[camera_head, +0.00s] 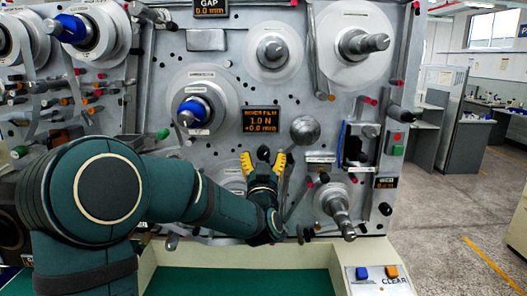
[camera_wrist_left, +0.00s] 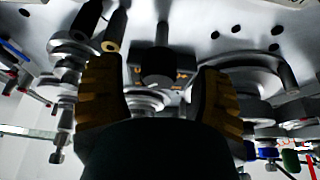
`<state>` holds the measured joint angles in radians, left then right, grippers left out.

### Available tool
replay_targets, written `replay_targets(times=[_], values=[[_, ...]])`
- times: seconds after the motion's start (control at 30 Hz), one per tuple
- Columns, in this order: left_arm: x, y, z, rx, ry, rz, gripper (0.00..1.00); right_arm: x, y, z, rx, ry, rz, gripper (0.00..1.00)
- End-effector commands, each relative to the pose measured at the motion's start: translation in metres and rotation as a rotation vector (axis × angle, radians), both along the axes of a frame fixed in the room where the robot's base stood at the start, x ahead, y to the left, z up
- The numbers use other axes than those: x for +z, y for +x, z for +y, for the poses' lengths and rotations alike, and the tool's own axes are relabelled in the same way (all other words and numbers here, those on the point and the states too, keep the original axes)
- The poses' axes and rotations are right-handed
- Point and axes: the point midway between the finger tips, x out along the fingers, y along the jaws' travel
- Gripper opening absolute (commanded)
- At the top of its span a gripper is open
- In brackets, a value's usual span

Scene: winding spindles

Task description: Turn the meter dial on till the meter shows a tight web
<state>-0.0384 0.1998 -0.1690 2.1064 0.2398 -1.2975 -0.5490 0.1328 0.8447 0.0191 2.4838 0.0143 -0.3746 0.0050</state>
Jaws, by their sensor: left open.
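A black knob (camera_head: 263,152), which looks like the meter dial, sticks out just below the meter display (camera_head: 261,120). The display reads INNER FILM, 1.0 N and +0.0 mm in orange. My left gripper (camera_head: 265,161) is open with its yellow fingers at the knob, one on each side. In the left wrist view the dark knob (camera_wrist_left: 157,65) stands between the two spread fingers of the gripper (camera_wrist_left: 155,78), with a gap on both sides. The display's orange text shows partly behind the knob there. My right gripper is in neither view.
A grey ball (camera_head: 305,130) sits to the right of the knob. A blue-cored spindle (camera_head: 194,111) is to the left, and a bare spindle (camera_head: 338,208) is at lower right. A small WEB display (camera_head: 385,182) and blue and orange CLEAR buttons (camera_head: 391,271) are at right.

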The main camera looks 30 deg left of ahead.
Motion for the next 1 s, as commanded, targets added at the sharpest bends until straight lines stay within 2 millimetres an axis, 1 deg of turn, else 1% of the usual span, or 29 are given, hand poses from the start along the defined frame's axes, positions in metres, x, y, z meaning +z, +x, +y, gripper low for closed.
replay_targets(times=[0.1,0.2,0.53,0.57,0.6,0.67,0.7,0.73,1.0], values=[[0.005,0.010,0.006,0.000,0.001,0.000,0.66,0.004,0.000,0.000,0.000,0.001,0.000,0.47],[0.007,0.015,0.009,0.000,0.001,0.000,0.66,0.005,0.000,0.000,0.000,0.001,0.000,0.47],[0.008,0.017,0.010,0.000,0.000,0.000,0.66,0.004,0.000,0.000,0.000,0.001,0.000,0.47],[0.008,0.017,0.010,-0.001,0.000,0.000,0.60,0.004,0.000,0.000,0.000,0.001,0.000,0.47],[0.008,0.017,0.010,-0.001,0.000,0.000,0.46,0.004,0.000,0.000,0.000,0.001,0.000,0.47],[0.008,0.017,0.010,0.000,0.000,0.000,0.25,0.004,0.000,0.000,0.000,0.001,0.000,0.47],[0.008,0.017,0.010,0.000,0.000,0.000,0.11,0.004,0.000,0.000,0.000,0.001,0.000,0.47],[0.008,0.017,0.010,0.000,0.000,0.000,0.01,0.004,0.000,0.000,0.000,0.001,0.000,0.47],[0.008,0.017,0.010,-0.001,0.013,0.006,0.00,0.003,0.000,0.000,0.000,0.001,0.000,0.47]])
